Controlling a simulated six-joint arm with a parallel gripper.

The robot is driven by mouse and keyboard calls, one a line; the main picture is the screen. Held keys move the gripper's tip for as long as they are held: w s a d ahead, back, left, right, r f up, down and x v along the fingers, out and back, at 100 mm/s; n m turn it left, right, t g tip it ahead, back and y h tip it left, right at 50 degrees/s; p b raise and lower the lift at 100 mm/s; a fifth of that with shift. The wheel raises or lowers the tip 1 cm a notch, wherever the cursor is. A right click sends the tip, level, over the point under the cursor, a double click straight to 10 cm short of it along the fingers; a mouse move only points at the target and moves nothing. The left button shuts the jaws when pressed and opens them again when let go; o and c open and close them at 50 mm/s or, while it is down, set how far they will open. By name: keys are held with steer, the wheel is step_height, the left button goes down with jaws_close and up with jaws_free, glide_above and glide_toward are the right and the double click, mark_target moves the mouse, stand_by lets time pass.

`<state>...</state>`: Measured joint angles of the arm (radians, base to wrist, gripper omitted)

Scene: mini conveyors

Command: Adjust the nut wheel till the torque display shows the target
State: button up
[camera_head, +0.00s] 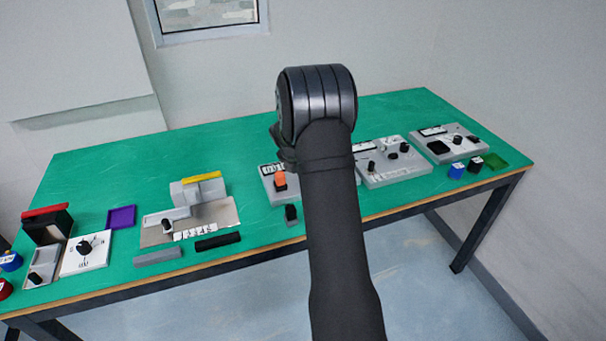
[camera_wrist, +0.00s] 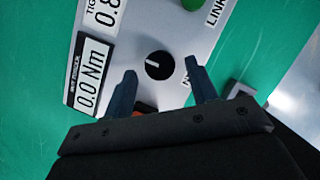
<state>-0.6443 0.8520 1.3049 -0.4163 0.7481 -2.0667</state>
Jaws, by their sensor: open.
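The nut wheel is a round black knob (camera_wrist: 158,66) with a white pointer line, on a light grey panel (camera_wrist: 205,42) in the wrist view. The torque display (camera_wrist: 90,78) left of it reads 0.0 Nm. A white label (camera_wrist: 101,14) above the display is cut off and shows "TIG" and "0.8". My gripper (camera_wrist: 161,68) is open, with one finger on each side of the knob in the picture; I cannot tell whether they touch it. An orange part (camera_wrist: 145,107) is mostly hidden behind my gripper. In the head view my arm hides most of this station (camera_head: 271,197).
A green round part (camera_wrist: 193,17) sits on the panel near the knob. On the green table (camera_head: 110,165) other stations stand left, including one with a yellow bar (camera_head: 202,177), and right (camera_head: 393,172). A small black-topped block (camera_head: 291,214) lies at the front edge.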

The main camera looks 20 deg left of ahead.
steer(key=shift+x, duration=0.8)
steer(key=shift+c, duration=0.4)
steer(key=c, duration=0.9)
